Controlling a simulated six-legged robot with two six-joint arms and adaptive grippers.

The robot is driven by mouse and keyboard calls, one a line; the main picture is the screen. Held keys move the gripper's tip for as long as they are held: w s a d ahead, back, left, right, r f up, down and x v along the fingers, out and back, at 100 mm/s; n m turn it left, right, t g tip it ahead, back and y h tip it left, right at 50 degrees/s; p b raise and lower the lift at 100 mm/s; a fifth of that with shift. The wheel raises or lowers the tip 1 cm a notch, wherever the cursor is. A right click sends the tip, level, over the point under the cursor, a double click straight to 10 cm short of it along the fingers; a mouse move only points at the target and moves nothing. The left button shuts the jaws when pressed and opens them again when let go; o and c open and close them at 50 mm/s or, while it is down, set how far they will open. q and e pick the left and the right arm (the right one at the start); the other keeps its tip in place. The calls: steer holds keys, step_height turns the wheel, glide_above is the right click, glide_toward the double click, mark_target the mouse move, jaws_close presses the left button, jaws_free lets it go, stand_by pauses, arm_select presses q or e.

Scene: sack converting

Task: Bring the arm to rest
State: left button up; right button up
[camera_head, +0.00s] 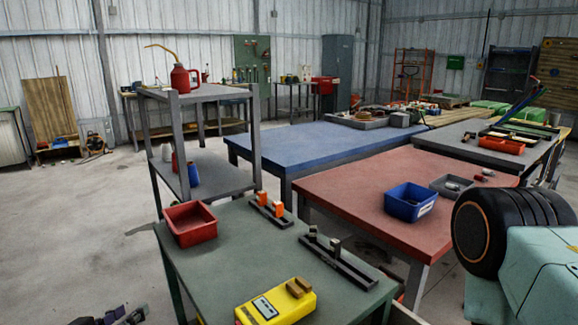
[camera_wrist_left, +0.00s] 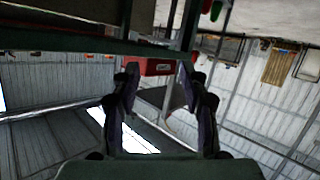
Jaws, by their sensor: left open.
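My left gripper (camera_head: 112,316) shows only in part at the bottom left edge of the head view, low over the floor and left of the green table (camera_head: 226,258). In the left wrist view its two dark fingers (camera_wrist_left: 158,78) stand apart with nothing between them. A red bin (camera_wrist_left: 157,66) shows beyond the fingertips, apart from them. My right gripper is not in view. A teal and black arm part of mine fills the right edge of the head view.
The green table holds a red bin (camera_head: 190,224), a yellow device (camera_head: 275,303) and dark rails (camera_head: 338,262). A grey shelf cart (camera_head: 205,93) stands behind it. A red table (camera_head: 385,205) and a blue table (camera_head: 310,145) stand to the right. Floor (camera_head: 75,235) at left is clear.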

arm_select(q)
steer(key=s+d+f+n+g, duration=0.1)
steer(key=s+d+f+g, duration=0.25)
steer(key=s+f, duration=0.3)
steer(key=s+d+f+g, duration=0.3)
steer(key=s+f+g, duration=0.25)
steer(key=s, duration=0.25)
steer(key=s+d+f+m+g, duration=0.1)
steer(key=s+f+g, duration=0.1)
steer(key=s, duration=0.7)
steer(key=s+d+f+g+y, duration=0.1)
steer(key=s+d+f+g, duration=0.1)
steer(key=s, duration=0.7)
steer(key=shift+f+m+g, duration=0.4)
steer(key=shift+f+g, duration=0.2)
steer(key=shift+f, duration=0.2)
steer(key=shift+s+d, duration=0.1)
steer(key=shift+s, duration=0.15)
